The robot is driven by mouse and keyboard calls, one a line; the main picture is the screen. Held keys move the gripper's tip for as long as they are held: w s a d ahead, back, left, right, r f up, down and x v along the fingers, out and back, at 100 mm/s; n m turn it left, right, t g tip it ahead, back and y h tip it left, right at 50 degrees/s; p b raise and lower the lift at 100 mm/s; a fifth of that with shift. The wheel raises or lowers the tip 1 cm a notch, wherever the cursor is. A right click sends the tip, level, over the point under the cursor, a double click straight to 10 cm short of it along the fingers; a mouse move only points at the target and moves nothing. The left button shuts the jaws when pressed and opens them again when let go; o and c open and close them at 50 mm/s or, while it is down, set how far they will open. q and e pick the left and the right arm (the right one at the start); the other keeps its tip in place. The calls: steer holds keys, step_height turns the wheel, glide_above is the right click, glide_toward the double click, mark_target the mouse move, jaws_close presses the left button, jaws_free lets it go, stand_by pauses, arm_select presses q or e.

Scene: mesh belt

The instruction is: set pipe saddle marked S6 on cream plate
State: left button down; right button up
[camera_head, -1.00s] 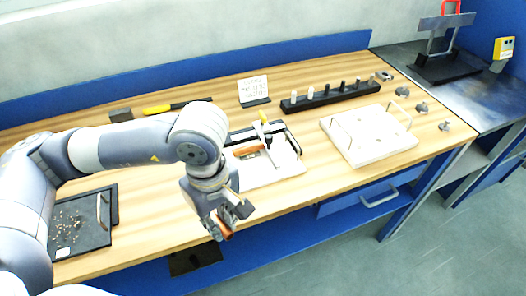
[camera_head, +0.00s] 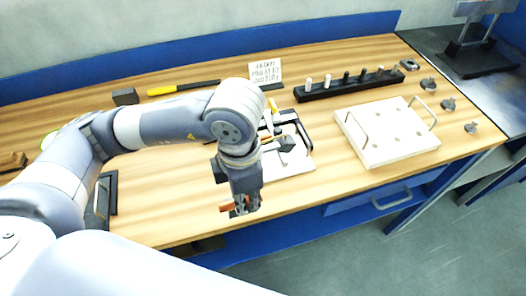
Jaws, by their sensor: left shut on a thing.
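The cream plate (camera_head: 372,153) lies on the right half of the wooden bench, with several holes in its top and a wire handle at each of two ends. My left gripper (camera_head: 241,207) points down near the bench's front edge, left of the plate and apart from it. It is shut on a small copper-coloured piece (camera_head: 226,208), mostly hidden by the fingers. I cannot read a mark on it, so I cannot tell whether it is the saddle S6. My right gripper is not in view.
A white fixture (camera_head: 297,160) with a black clamp stands partly behind my left arm. A black rack (camera_head: 340,88) with several pegs and a lettered card (camera_head: 266,72) stand behind. Several small grey parts (camera_head: 448,104) lie right of the plate. Bare wood lies between fixture and plate.

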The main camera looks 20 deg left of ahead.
arm_select(q)
steer(key=w+p, duration=0.1)
steer(key=w, duration=0.3)
steer(key=w+p, duration=0.1)
steer(key=w, duration=0.3)
steer(key=w+p, duration=0.1)
steer(key=w, duration=0.2)
steer(key=shift+w+a+f, duration=0.35)
steer(key=shift+w+f, duration=0.05)
steer(key=shift+w+a+f, duration=0.1)
steer(key=shift+w+f, duration=0.05)
steer(key=shift+w, duration=0.4)
step_height(320, 180, down, 3)
steer(key=shift+f+p, duration=0.2)
steer(key=shift+p, duration=0.95)
steer(key=shift+f, duration=0.1)
steer(key=shift+f+b, duration=0.15)
steer(key=shift+b, duration=0.2)
steer(key=c, duration=1.5)
jaws_free()
